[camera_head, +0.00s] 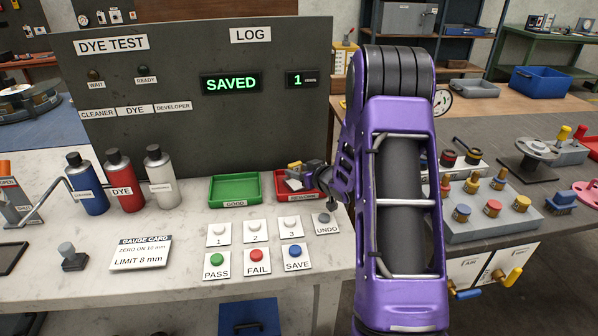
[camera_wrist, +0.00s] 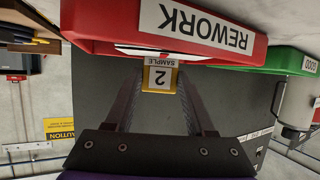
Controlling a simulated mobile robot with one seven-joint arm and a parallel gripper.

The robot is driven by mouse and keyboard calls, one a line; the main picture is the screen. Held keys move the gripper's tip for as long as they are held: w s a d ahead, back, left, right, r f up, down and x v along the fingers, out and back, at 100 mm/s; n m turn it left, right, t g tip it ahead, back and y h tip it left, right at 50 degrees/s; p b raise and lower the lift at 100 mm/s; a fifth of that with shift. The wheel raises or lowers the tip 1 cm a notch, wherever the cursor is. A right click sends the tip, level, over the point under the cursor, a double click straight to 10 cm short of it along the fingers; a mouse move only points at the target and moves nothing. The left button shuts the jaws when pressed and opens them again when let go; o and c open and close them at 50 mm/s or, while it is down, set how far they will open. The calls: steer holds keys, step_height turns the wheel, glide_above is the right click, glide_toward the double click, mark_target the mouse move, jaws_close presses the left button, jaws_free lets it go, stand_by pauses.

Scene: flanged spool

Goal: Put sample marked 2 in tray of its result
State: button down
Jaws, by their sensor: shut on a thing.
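The sample marked 2 (camera_wrist: 160,78) is a small yellow-edged block with a white label reading "SAMPLE 2". My gripper (camera_wrist: 160,100) is shut on it, with one finger on each side, in the upside-down wrist view. The red tray labelled REWORK (camera_wrist: 105,20) is right beside the sample in that view. In the head view my gripper (camera_head: 312,178) is at the red tray (camera_head: 280,184), partly covering it and its label. Whether the sample touches the tray floor cannot be told. The green tray labelled GOOD (camera_head: 236,189) stands to the left and looks empty.
The log display (camera_head: 231,83) reads SAVED, with a 1 beside it. Buttons PASS (camera_head: 216,260), FAIL (camera_head: 257,257), SAVE (camera_head: 293,251) and UNDO (camera_head: 324,218) sit in front of the trays. Cleaner, dye and developer bottles (camera_head: 123,182) stand at left.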

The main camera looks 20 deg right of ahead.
steer(key=shift+c, duration=1.2)
jaws_free()
steer(key=shift+f, duration=0.1)
steer(key=shift+r, duration=0.2)
steer(key=v, duration=1.2)
steer(key=shift+p, duration=0.35)
